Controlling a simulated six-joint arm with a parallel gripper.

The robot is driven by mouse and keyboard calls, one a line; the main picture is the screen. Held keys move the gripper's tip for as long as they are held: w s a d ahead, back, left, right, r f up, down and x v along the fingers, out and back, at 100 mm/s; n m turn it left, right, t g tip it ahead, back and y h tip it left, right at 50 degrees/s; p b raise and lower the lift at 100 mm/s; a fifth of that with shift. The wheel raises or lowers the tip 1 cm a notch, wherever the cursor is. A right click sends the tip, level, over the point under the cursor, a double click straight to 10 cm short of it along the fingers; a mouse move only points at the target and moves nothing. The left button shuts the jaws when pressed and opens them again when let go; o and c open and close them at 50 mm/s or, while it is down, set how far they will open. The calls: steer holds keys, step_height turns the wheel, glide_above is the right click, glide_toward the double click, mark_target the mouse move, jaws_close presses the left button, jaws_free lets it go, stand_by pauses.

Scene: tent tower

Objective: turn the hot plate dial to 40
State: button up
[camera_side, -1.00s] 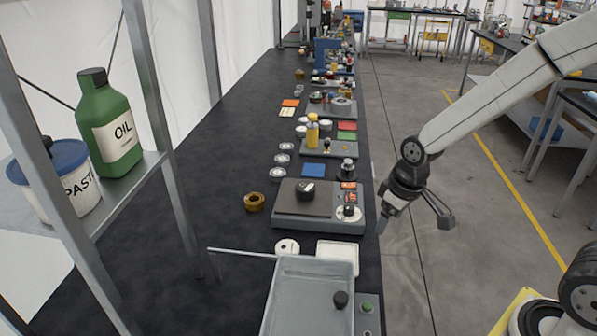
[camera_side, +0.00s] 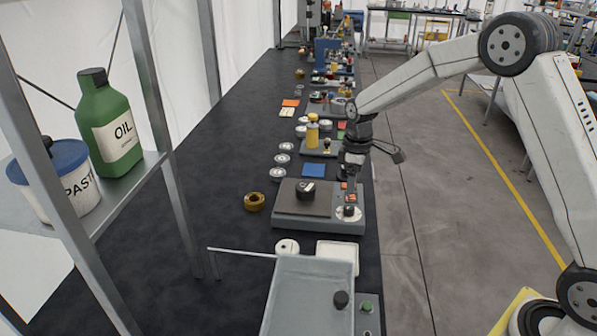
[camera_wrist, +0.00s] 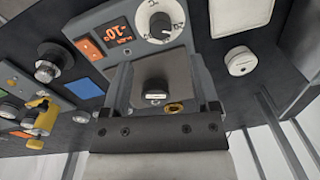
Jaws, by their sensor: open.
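The hot plate (camera_side: 330,222) is a grey unit with a dark square top, at the middle of the black bench. Its dial (camera_side: 348,212), a dark knob on a white round scale, sits at the right end; it also shows in the wrist view (camera_wrist: 160,22). The orange display (camera_wrist: 119,29) beside it shows digits upside down, too small to read surely. My gripper (camera_side: 351,182) points down just above the hot plate's right end, near the dial and display. In the wrist view my gripper (camera_wrist: 163,82) is open and empty, its fingers well apart.
A black lidded piece (camera_side: 306,190) stands on the dark top. A grey tray (camera_side: 300,290) and a white block (camera_side: 337,252) are in front.

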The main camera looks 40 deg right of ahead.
mark_target(350, 206)
steer(key=shift+s+a+f, duration=0.1)
steer(key=shift+a+f, duration=0.05)
steer(key=shift+f, duration=3.75)
steer(key=shift+c, duration=0.2)
jaws_close()
